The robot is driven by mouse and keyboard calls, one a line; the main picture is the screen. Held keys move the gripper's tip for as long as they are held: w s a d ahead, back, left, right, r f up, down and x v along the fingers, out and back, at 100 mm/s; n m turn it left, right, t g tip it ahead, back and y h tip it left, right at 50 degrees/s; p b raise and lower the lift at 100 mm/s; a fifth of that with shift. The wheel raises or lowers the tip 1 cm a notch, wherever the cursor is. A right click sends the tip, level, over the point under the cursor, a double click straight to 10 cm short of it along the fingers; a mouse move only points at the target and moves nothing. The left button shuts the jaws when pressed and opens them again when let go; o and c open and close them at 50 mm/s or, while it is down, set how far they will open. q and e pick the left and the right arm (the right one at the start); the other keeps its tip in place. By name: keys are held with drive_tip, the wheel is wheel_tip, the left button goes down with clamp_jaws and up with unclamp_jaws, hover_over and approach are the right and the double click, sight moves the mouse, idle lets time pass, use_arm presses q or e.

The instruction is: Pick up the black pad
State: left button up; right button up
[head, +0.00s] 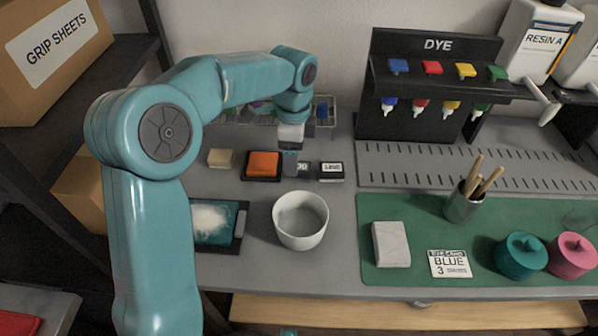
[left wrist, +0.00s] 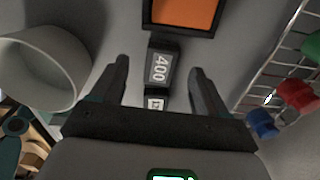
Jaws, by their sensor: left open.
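A small black pad with a white "400" label (left wrist: 161,66) lies on the grey bench, between the spread fingers in the left wrist view. In the head view its label (head: 304,168) is partly hidden by my left gripper (head: 291,163). My left gripper is open and empty, pointing down at this pad; it also shows in the left wrist view (left wrist: 158,72). I cannot tell the exact height of the fingertips above the bench. A second dark pad with a white label (head: 331,171) lies just to the right; its label partly shows in the left wrist view (left wrist: 155,103). My right gripper is out of view.
An orange block in a black tray (head: 263,165) and a tan block (head: 221,158) lie left of the pads. A white bowl (head: 300,220) stands in front. A wire rack (head: 240,116) stands behind. The green mat (head: 400,275) is at right.

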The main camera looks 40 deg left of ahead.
use_arm(q)
drive_tip(key=f, duration=0.3)
drive_tip(key=shift+w+a+f+b, duration=0.1)
drive_tip(key=shift+a+f+b, duration=0.1)
drive_tip(key=shift+f+b, duration=0.1)
drive_tip(key=c, duration=1.1)
wheel_tip(320, 180, up, 20)
drive_tip(key=p, duration=0.6)
drive_tip(key=shift+c, duration=0.2)
drive_tip(key=shift+r, duration=0.1)
drive_tip(key=shift+o, duration=1)
drive_tip(key=shift+c, duration=0.5)
